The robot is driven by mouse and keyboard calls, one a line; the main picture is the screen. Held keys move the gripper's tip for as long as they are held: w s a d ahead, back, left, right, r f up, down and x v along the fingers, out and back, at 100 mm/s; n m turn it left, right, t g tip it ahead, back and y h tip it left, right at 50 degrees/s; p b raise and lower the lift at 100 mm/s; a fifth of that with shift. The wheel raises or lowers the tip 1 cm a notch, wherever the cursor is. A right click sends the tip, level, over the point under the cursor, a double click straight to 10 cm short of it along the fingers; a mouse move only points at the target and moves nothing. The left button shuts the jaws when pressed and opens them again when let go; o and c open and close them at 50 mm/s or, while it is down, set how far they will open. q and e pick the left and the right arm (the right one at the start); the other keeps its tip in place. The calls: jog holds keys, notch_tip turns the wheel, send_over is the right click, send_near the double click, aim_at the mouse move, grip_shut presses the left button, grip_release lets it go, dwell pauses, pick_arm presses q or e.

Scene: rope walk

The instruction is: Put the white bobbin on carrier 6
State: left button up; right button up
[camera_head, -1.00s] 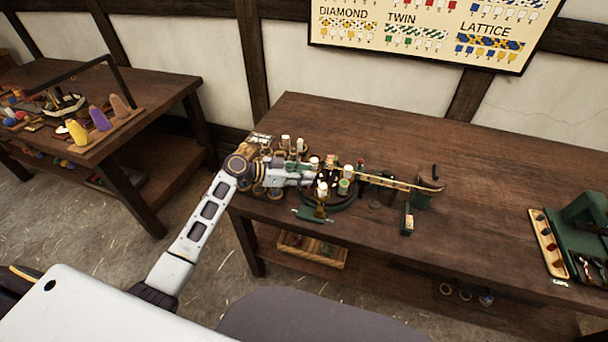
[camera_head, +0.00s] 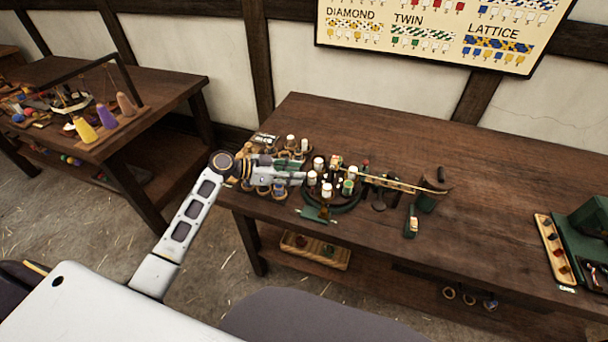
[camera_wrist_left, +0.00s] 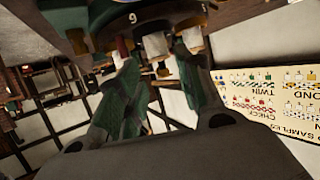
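Several white bobbins stand upright on the round dark braiding machine (camera_head: 345,207) in the head view, among them a nearer one (camera_head: 327,190), one beside my fingertips (camera_head: 312,178) and one farther back (camera_head: 318,163). Green-and-white bobbins (camera_head: 348,187) stand to their right. I cannot tell which is the task's bobbin or read carrier 6. My left gripper (camera_head: 301,180) is at the machine's left edge. In the left wrist view, its green-padded fingers (camera_wrist_left: 158,62) are apart with an empty gap; a white bobbin (camera_wrist_left: 155,44) shows beyond the tips, near a plate marked 9. My right gripper is out of view.
More white bobbins (camera_head: 291,141) stand in a holder behind my gripper.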

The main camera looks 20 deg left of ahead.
pick_arm(q)
jog(key=v, duration=0.7)
jog(key=shift+b, duration=0.4)
dwell(0.3)
